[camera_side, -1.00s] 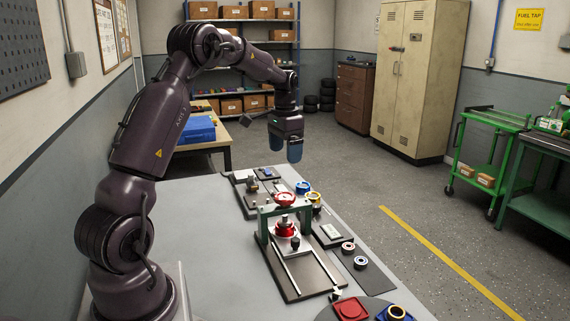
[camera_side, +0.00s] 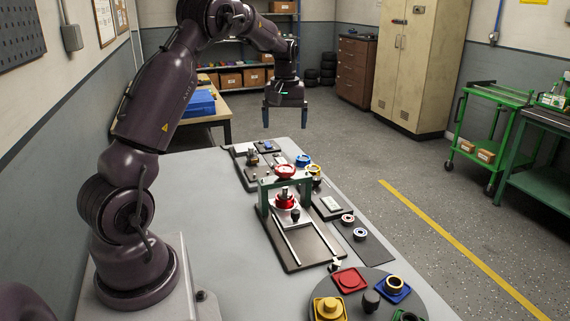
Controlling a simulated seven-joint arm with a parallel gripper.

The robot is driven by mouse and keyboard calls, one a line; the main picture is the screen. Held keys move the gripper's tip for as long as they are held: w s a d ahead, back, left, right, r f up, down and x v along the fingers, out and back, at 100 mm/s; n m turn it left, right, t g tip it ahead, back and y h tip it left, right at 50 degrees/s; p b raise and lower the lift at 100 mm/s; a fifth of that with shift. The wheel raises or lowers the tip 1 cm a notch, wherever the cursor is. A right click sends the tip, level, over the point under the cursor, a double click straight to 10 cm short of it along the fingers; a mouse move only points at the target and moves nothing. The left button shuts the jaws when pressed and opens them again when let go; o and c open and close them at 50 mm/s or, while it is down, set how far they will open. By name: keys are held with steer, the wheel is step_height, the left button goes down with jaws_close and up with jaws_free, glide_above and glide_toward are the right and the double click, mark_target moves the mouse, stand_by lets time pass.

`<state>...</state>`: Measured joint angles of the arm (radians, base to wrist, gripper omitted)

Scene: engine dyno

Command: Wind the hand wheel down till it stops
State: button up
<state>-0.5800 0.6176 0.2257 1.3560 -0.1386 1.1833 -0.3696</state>
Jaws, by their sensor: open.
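The red hand wheel (camera_side: 285,171) sits on top of a green press frame (camera_side: 264,197) in the middle of the work table. Below the wheel, inside the frame, is a red round part (camera_side: 285,202) with a silver top. A small black knob stands in front of it. My gripper (camera_side: 285,122) is open and empty, with its two blue-grey fingers pointing down. It hangs in the air above the wheel in the picture, apart from it. How far behind the wheel it hangs is hard to tell from this one view.
The frame stands on a dark plate (camera_side: 315,250) with two pale rails. Ring parts (camera_side: 347,219) and small fixtures lie right of and behind it. A turntable (camera_side: 375,307) with coloured parts is at the front. The table's left side (camera_side: 215,215) is bare.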

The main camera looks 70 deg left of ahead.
mark_target(285, 168)
steer(key=shift+n, duration=0.3)
step_height(285, 168, down, 13)
steer(key=shift+c, duration=0.5)
steer(key=c, duration=0.8)
steer(key=shift+m, duration=0.8)
steer(key=shift+c, duration=0.2)
steer(key=o, duration=0.9)
steer(key=shift+o, duration=0.2)
step_height(285, 168, up, 13)
